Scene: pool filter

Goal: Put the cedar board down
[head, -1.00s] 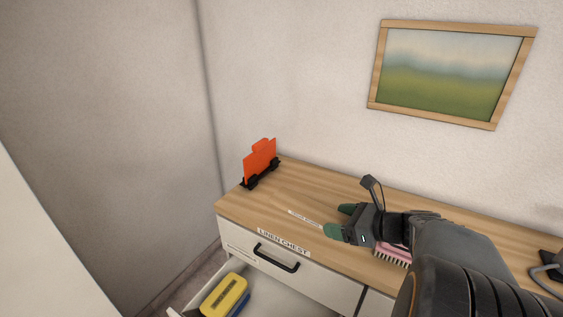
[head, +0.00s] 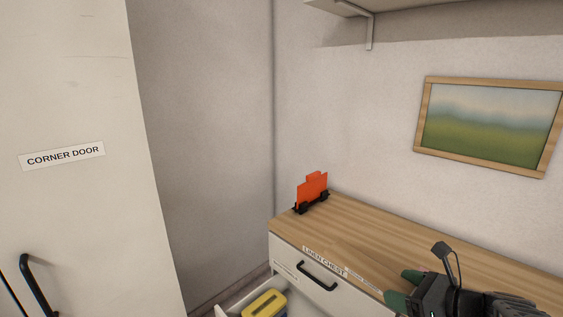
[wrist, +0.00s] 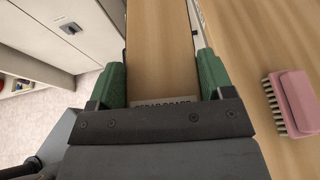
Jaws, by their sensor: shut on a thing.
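The cedar board is a flat, pale brown plank (wrist: 160,45) in the wrist view. It runs away from me between my green fingers, with its printed label (wrist: 165,101) partly hidden by the gripper body. My gripper (head: 404,287) is shut on the board. In the head view it is at the lower right, over or beside the front part of the linen chest's wooden top (head: 400,235). There the board blends with the wood, and I cannot tell whether it touches the top.
An orange piece in a black stand (head: 313,189) is at the chest's far left end. A pink brush (wrist: 294,102) lies right of the gripper. The drawer below is open, with a yellow item (head: 264,304) inside. A corner door (head: 62,160) stands left. The middle top looks clear.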

